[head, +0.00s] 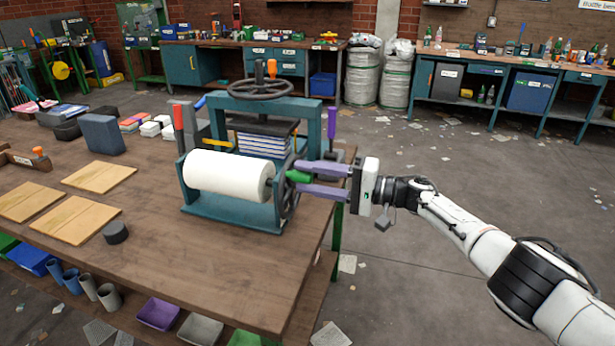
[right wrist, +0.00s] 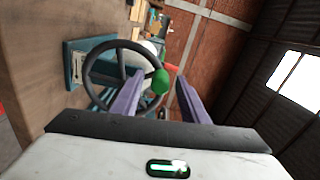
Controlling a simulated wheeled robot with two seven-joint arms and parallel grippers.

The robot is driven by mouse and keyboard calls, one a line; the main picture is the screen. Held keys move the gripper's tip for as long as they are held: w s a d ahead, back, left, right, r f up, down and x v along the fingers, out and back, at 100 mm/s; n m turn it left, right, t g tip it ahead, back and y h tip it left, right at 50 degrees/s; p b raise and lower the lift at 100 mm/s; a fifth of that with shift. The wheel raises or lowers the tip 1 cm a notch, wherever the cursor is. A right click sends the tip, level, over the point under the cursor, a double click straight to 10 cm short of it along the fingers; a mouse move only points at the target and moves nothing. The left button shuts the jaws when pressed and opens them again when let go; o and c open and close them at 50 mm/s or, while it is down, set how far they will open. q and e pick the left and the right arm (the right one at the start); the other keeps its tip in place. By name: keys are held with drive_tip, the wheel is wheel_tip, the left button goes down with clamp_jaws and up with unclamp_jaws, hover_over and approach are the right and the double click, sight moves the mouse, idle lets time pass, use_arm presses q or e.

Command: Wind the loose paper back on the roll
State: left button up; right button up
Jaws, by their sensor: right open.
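A thick white paper roll (head: 228,176) lies sideways in a teal stand (head: 230,211) on the wooden table. No loose paper end shows from here. A dark crank wheel with a green handle (head: 298,176) is on the right end of the stand. My right gripper (head: 305,179) has its two purple fingers pointed at the wheel, one above and one below the green handle. In the right wrist view the wheel (right wrist: 90,72) and green handle (right wrist: 161,82) show, with the handle between the spread fingers. Whether a finger touches it I cannot tell. My left gripper is out of view.
A teal press with a dark handwheel (head: 260,88) stands right behind the roll. Wooden boards (head: 68,220), a dark puck (head: 115,232) and a grey block (head: 101,134) lie to the left. The table's front middle is clear.

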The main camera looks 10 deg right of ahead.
drive_tip(key=p+v, duration=0.1)
drive_tip(key=v, duration=0.8)
drive_tip(key=shift+s+d+p, duration=0.15)
drive_tip(key=shift+d+p, duration=0.2)
